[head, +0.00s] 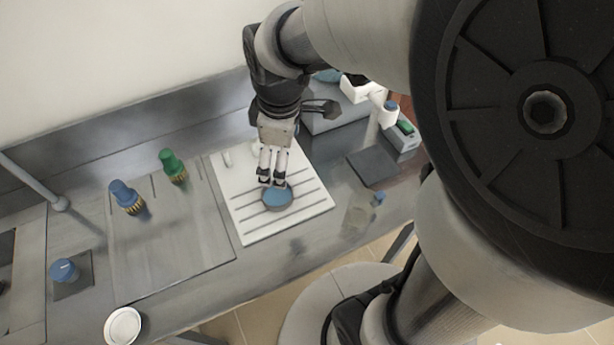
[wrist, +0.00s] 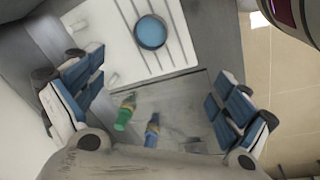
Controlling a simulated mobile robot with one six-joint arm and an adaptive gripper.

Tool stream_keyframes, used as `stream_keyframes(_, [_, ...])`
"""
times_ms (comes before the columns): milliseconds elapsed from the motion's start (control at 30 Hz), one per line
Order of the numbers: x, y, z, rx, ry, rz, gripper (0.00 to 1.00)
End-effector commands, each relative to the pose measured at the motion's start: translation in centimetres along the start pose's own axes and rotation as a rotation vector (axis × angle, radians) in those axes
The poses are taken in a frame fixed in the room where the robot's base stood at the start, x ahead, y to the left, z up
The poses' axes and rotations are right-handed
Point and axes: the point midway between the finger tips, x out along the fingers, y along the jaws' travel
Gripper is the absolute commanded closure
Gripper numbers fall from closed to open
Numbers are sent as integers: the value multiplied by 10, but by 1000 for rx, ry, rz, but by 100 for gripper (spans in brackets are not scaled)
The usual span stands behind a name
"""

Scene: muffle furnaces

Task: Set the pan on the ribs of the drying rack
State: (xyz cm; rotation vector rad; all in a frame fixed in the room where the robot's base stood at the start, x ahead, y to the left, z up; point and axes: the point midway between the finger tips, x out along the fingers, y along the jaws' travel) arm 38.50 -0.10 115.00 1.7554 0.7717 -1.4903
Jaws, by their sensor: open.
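The pan (head: 277,198) is a small round blue dish with a grey rim. It sits on the white ribbed drying rack (head: 256,234), over the dark slots near the rack's middle. In the wrist view the pan (wrist: 151,32) shows whole near the top, on the rack (wrist: 112,42). My gripper (head: 271,181) is just behind the pan in the head view, pointing down. In the wrist view my gripper (wrist: 155,92) has its blue-padded fingers wide apart with nothing between them, and the pan lies beyond them. The exact height above the rack cannot be told.
Left of the rack are a green-capped brush (head: 173,166) and a blue-capped brush (head: 127,197). A grey scale (head: 402,135) is farther back. A white round dish (head: 122,326) is front left.

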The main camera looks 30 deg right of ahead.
Motion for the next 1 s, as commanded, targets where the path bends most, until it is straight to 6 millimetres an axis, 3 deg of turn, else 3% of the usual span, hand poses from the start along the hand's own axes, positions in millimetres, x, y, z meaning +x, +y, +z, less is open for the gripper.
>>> stream_keyframes(33, [-22,-11,8,100,23,30,6])
stream_keyframes(100, [-44,-28,20,256,53,59,6])
stream_keyframes(300, [-83,-76,54,663,148,109,6])
stream_keyframes(533, [-93,-105,75,917,218,122,6])
stream_keyframes(1000, [-94,-108,77,951,226,121,6])
